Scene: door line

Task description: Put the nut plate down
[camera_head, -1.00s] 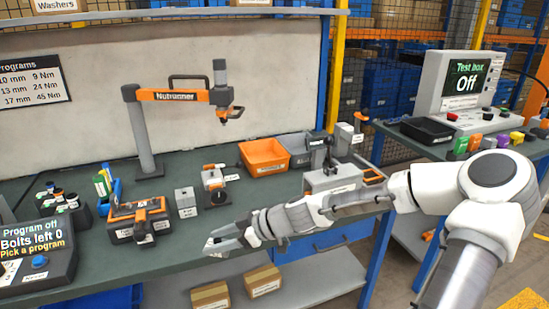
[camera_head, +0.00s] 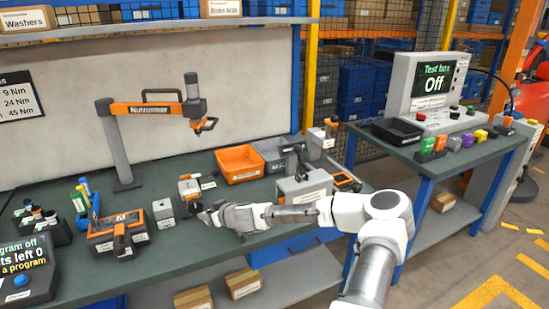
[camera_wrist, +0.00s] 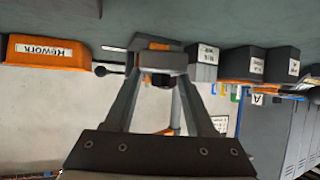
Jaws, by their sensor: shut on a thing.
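My gripper (camera_head: 203,216) is low over the front part of the bench, just in front of a small orange and grey fixture (camera_head: 190,188). In the wrist view, which is upside down, my gripper (camera_wrist: 158,68) is shut on a small grey piece (camera_wrist: 162,60) with a dark part. This piece appears to be the nut plate. An orange part shows right behind it, so I cannot tell whether the plate touches the fixture. In the head view the plate cannot be made out at the fingertips.
The green bench top (camera_head: 180,250) is clear near the front edge.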

